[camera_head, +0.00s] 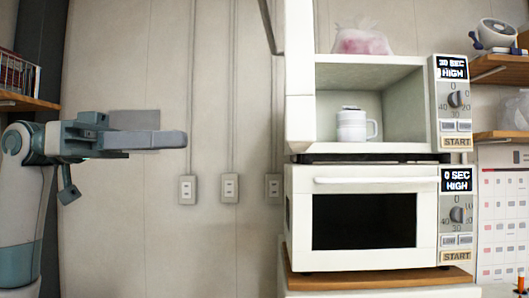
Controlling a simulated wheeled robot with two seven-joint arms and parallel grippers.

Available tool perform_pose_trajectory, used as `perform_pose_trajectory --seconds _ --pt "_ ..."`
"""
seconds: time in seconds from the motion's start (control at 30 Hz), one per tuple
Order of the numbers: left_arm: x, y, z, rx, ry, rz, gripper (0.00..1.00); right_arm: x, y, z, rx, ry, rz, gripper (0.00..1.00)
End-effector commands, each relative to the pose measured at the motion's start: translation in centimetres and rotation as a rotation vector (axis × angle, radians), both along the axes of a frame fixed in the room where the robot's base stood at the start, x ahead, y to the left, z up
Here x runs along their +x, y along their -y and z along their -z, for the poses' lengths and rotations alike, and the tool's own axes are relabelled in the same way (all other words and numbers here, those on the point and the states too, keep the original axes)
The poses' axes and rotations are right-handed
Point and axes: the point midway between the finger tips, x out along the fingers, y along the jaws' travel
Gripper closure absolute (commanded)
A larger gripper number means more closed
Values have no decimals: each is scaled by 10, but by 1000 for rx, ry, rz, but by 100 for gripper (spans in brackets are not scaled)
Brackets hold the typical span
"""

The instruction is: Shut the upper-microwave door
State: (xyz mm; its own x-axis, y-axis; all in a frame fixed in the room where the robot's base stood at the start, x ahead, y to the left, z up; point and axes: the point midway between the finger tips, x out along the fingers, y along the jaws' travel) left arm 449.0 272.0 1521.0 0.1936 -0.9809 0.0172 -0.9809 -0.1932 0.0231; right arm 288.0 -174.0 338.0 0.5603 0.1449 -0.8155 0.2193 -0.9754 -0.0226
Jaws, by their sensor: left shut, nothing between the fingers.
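The upper microwave (322,62) is white and stands on top of a lower one. Its door (299,60) is open at the left side, seen nearly edge-on, with its handle (269,26) sticking out to the left near the top of the picture. A white lidded mug (350,124) stands inside the open cavity. My left gripper (184,139) is shut and empty, pointing right, to the left of the door with a clear gap in the picture. My right gripper is not in view.
The lower microwave (428,215) is closed and sits on a wooden board (380,280). A bag with pink contents (361,41) lies on top of the upper one. The wall between has sockets (230,188).

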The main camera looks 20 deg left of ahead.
Motion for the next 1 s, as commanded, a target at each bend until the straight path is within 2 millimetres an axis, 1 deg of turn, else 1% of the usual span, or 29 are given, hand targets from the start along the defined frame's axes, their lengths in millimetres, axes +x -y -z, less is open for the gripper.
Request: perform_pose_trajectory --seconds 0.03,0.13,0.47,0.63,0.83,1.0 --pt "-10 1 0 14 15 9 100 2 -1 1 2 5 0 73" --pt "-18 2 0 25 24 21 100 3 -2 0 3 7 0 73" --pt "-17 2 -1 23 23 20 100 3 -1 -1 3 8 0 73" --pt "-16 8 -1 24 23 20 100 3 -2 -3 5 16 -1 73" --pt "-13 28 -2 24 23 22 100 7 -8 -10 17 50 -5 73" --pt "-8 55 -3 25 25 23 100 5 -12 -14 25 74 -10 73"
